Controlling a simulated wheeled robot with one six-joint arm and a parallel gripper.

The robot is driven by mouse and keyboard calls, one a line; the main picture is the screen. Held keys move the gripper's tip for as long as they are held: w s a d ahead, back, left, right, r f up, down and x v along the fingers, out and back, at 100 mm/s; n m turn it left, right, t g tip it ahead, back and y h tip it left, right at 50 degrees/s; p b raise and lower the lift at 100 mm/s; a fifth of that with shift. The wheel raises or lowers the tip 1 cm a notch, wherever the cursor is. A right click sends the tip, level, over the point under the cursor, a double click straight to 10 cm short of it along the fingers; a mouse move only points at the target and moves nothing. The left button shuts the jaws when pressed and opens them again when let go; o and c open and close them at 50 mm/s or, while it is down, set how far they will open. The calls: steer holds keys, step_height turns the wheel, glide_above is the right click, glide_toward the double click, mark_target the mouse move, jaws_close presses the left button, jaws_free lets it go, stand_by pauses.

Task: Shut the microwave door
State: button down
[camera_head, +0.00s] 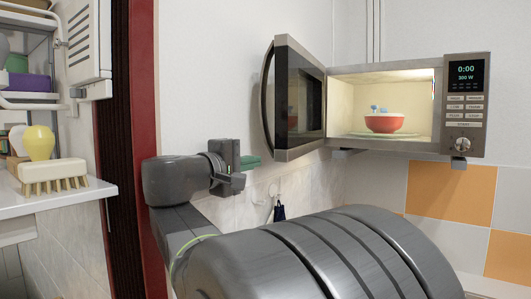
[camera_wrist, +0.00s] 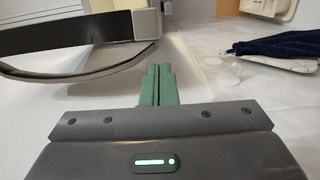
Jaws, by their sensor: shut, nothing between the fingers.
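The microwave (camera_head: 400,151) is mounted on the wall at right in the head view, with its lit inside showing. Its dark-glass door (camera_head: 304,95) stands wide open on the left side, with a curved handle (camera_head: 267,98) on its outer edge. In the wrist view the door (camera_wrist: 65,38) and handle (camera_wrist: 110,70) show at upper left. My gripper (camera_head: 254,160) is below and slightly left of the door. Its green fingers (camera_wrist: 159,70) are shut and empty, just right of the handle in the wrist view. I cannot tell whether they touch the door.
A red bowl (camera_head: 384,123) sits on a glass plate inside the microwave. A dark blue cloth (camera_wrist: 280,45) hangs on the wall below. A shelf (camera_head: 60,198) with a brush (camera_head: 52,176) is at left, beside a dark red door frame (camera_head: 145,100).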

steer(key=p+x, duration=0.1)
steer(key=x, duration=0.4)
steer(key=p+x, duration=0.1)
steer(key=x, duration=0.4)
steer(key=shift+w+a+r+p, duration=0.15)
steer(key=shift+a+r+p, duration=0.1)
steer(key=shift+p, duration=0.15)
steer(key=shift+d+f, duration=0.1)
